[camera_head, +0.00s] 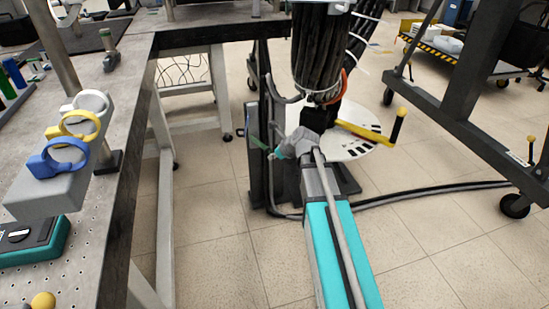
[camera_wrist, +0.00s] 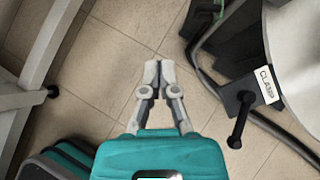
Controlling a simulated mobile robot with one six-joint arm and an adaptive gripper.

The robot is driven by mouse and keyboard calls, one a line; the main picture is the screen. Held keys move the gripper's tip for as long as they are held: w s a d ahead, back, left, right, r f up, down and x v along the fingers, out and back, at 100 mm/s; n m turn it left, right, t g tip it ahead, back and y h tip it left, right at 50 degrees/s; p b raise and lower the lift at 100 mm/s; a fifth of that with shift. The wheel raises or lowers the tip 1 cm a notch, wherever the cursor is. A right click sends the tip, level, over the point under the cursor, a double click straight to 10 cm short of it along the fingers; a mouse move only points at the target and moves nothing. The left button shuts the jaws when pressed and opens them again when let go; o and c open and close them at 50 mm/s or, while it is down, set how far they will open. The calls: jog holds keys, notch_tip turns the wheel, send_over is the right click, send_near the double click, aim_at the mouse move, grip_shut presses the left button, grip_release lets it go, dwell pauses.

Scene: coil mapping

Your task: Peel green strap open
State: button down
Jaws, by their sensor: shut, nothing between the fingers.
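My gripper (camera_wrist: 159,72) is shut and empty in the wrist view, its two fingertips together over bare floor tiles. In the head view the teal wrist end of my arm (camera_head: 280,152) is beside a dark upright stand; the fingers are too small to make out there. A thin green piece (camera_head: 257,143), which looks like the green strap, shows just left of it. A bit of green (camera_wrist: 218,5) on a dark part also shows at the top edge of the wrist view, apart from my fingers. Most of the strap is hidden or out of view.
A black clamp handle (camera_wrist: 240,120) with a CLAMP label is right of my gripper. A thick dark cable bundle (camera_head: 320,50) hangs above a white disc (camera_head: 350,142). A workbench (camera_head: 115,125) with coloured rings stands left. A yellow bar (camera_head: 365,132) and a wheeled frame are right.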

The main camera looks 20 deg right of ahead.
jog(key=w+a+f+b, duration=0.5)
jog(key=w, duration=0.3)
jog(key=shift+f, duration=0.4)
jog(key=shift+d, duration=0.1)
dwell(1.7)
jog(key=shift+s+d, duration=0.1)
jog(key=shift+d, duration=0.55)
jog(key=shift+s+d, duration=0.1)
